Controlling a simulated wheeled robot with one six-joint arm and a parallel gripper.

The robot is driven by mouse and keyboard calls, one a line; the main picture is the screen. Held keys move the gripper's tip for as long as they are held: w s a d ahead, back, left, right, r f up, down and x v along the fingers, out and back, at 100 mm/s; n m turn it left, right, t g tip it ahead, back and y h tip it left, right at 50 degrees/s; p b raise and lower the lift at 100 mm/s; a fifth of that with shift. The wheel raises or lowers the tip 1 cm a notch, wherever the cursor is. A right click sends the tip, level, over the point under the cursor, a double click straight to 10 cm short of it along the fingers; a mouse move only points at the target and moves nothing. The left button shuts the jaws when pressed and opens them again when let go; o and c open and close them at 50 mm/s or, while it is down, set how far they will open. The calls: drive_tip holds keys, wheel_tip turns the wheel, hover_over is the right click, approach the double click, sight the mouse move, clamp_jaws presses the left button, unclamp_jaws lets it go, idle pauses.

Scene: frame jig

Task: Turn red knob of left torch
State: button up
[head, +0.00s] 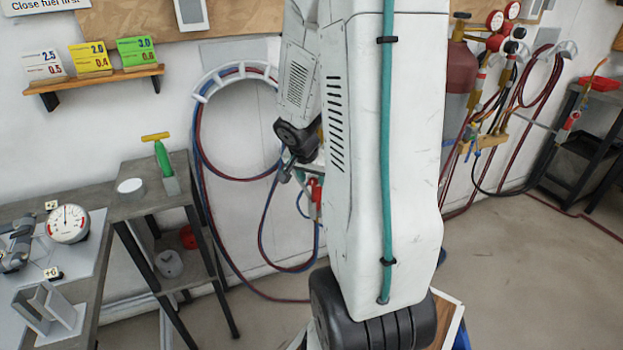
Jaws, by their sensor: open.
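A torch (317,193) with a red part shows just left of my big white arm link, which hides most of it. Red and blue hoses hang below it. I cannot tell its red knob apart from the rest. My gripper (286,172) is small and partly hidden behind my arm, close to the left of that red part. It looks open, and I see nothing held in it. Whether it touches the torch I cannot tell. Another torch (572,120) with a red part and a brass tip shows at the far right.
A hose hanger (235,70) on the wall carries coiled hoses. A grey stand (150,205) holds a green-handled tool (162,155). A workbench with a round gauge (68,224) is at left. A dark red cylinder (460,70) stands right. The floor at right is mostly clear.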

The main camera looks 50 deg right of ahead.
drive_tip(key=shift+f, duration=0.25)
